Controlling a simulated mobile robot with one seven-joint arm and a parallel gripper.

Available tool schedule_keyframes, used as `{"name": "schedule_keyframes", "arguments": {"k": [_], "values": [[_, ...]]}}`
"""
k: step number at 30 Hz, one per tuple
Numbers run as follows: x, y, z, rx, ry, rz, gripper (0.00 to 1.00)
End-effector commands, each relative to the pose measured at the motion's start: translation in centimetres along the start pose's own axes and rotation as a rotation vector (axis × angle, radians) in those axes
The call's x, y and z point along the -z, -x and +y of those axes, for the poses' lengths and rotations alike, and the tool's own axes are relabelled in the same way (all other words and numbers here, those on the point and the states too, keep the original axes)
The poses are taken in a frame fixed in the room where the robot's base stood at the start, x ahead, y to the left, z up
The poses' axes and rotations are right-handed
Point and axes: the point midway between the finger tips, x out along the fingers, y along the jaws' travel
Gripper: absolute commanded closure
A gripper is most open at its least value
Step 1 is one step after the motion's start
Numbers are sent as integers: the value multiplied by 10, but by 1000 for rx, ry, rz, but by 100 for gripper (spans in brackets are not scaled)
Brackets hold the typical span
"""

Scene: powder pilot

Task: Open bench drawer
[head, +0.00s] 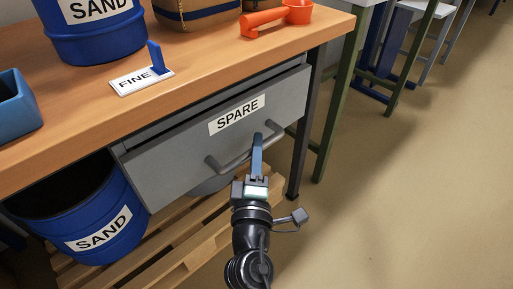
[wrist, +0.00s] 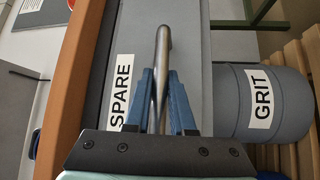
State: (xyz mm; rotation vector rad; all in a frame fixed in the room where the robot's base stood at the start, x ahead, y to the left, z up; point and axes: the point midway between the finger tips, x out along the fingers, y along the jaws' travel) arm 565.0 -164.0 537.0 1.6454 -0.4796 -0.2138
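The bench drawer (head: 170,165) is grey with a white SPARE label and sits under the wooden bench top. The drawer front also shows in the wrist view (wrist: 190,35). Its grey bar handle (head: 232,162) runs across the front; in the wrist view the handle (wrist: 161,60) stands between the blue fingers. My gripper (head: 257,140) is at the handle's right part, with a finger on each side of the bar (wrist: 161,85). The fingers look closed against it. A narrow grey strip shows above the drawer front; I cannot tell whether the drawer is slightly out.
A blue SAND bin (head: 85,215) stands on a wooden pallet (head: 180,250) below, left of the drawer. A grey GRIT bin (wrist: 250,105) stands under the drawer. A FINE sign (head: 140,80) and orange scoop (head: 275,18) are on the bench (head: 210,65).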

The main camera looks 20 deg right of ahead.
Motion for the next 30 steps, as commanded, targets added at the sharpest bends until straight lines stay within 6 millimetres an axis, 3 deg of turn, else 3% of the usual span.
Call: {"name": "schedule_keyframes", "arguments": {"k": [1,3,30], "values": [[0,0,0,0,0,0,89],[0,0,0,0,0,0,100],[0,0,0,1,0,0,100]]}}
